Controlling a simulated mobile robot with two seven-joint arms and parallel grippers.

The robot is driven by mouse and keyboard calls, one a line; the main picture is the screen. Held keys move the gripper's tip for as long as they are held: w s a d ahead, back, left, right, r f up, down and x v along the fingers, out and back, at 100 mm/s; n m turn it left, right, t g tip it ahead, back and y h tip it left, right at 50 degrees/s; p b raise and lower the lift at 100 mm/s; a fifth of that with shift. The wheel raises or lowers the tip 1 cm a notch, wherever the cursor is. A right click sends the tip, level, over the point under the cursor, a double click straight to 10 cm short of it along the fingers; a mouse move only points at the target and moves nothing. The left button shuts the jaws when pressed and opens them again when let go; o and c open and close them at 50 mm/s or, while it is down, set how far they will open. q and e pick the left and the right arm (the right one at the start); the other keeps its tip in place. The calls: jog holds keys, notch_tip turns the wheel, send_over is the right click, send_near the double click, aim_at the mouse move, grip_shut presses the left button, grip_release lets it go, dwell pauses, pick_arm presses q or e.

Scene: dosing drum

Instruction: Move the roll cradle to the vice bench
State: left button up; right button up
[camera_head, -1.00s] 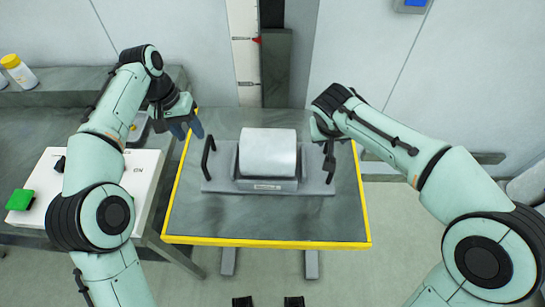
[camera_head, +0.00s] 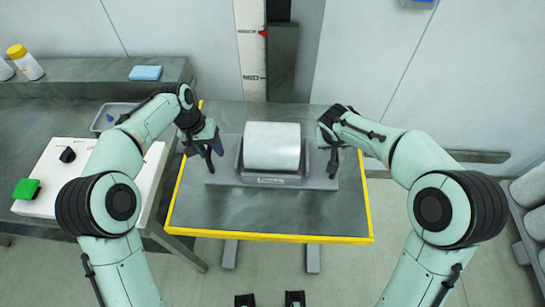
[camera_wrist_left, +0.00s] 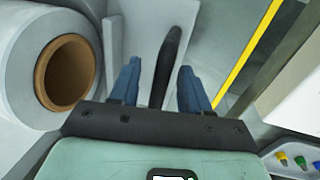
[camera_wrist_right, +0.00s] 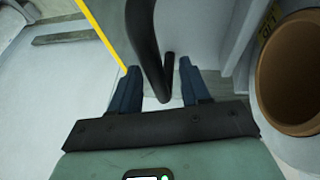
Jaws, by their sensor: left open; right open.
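The roll cradle (camera_head: 271,180) is a grey base with a white roll (camera_head: 272,146) lying in it, on a grey table with a yellow edge (camera_head: 270,215). It has a dark upright handle at each end. My left gripper (camera_head: 211,152) is open at the left handle; in the left wrist view that handle (camera_wrist_left: 167,60) stands between the open fingers (camera_wrist_left: 160,85). My right gripper (camera_head: 335,158) is open at the right handle; in the right wrist view the handle (camera_wrist_right: 146,45) runs between the open fingers (camera_wrist_right: 158,88). Neither gripper is shut on a handle.
A side bench at the left holds a white box (camera_head: 90,165) with a green button (camera_head: 26,189), a small tray (camera_head: 112,117) and a blue block (camera_head: 145,72). Bottles (camera_head: 25,62) stand at the far left. Pale rolls (camera_head: 532,200) sit on a rack at the right. The table front is clear.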

pick_arm(q)
jog(key=shift+d+f, duration=0.15)
jog(key=shift+f, duration=0.65)
pick_arm(e)
jog(key=shift+x, duration=0.85)
pick_arm(q)
grip_shut()
pick_arm(e)
grip_shut()
